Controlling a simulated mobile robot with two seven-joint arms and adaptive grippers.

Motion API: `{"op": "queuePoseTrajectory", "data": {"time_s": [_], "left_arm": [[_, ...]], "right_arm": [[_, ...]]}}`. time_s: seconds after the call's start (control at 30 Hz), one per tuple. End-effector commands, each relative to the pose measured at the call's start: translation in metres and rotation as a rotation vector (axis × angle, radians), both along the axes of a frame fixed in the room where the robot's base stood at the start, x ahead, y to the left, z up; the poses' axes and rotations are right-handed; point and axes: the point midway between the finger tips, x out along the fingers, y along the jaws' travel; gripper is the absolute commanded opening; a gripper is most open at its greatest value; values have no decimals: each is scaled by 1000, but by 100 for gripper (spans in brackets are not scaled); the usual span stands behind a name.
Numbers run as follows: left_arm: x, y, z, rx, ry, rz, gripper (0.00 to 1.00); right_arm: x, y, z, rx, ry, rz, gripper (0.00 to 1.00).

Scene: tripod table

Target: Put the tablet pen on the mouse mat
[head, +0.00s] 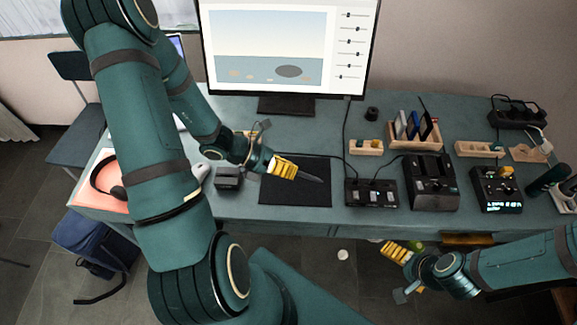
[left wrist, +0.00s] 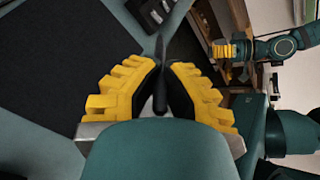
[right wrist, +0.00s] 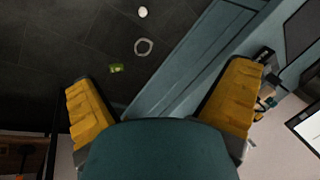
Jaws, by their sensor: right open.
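My left gripper (head: 288,169) is shut on the dark, slim tablet pen (head: 311,178), which sticks out from its fingertips to the right. The pen also shows between the yellow-and-black fingers in the left wrist view (left wrist: 160,92). In the head view the pen is over the black mouse mat (head: 290,196); whether it touches the mat I cannot tell. The mat also shows in the left wrist view (left wrist: 45,65). My right gripper (head: 392,249) is open and empty, in front of the desk's front edge. Its spread fingers show in the right wrist view (right wrist: 162,78).
A monitor (head: 285,45) stands behind the mat. A black device (head: 371,192) sits right of the mat, and a small dark box (head: 229,178) left of it. Headphones (head: 107,178) lie on the pink mat at far left. Small items lie on the floor.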

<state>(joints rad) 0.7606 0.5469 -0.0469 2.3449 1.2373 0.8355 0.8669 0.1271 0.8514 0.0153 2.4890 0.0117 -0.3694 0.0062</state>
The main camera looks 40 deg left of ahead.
Motion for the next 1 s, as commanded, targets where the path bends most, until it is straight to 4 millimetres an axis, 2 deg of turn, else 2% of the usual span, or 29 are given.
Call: {"op": "queuePoseTrajectory", "data": {"time_s": [0.03,0.7,1.0], "left_arm": [[0,0,-8,0,1,1,0],[0,0,-67,-1,0,-1,0],[0,0,-83,0,0,0,0]], "right_arm": [[-1,0,-6,0,2,2,100],[-16,3,-51,8,35,28,100],[-15,3,-62,8,32,28,100]]}}
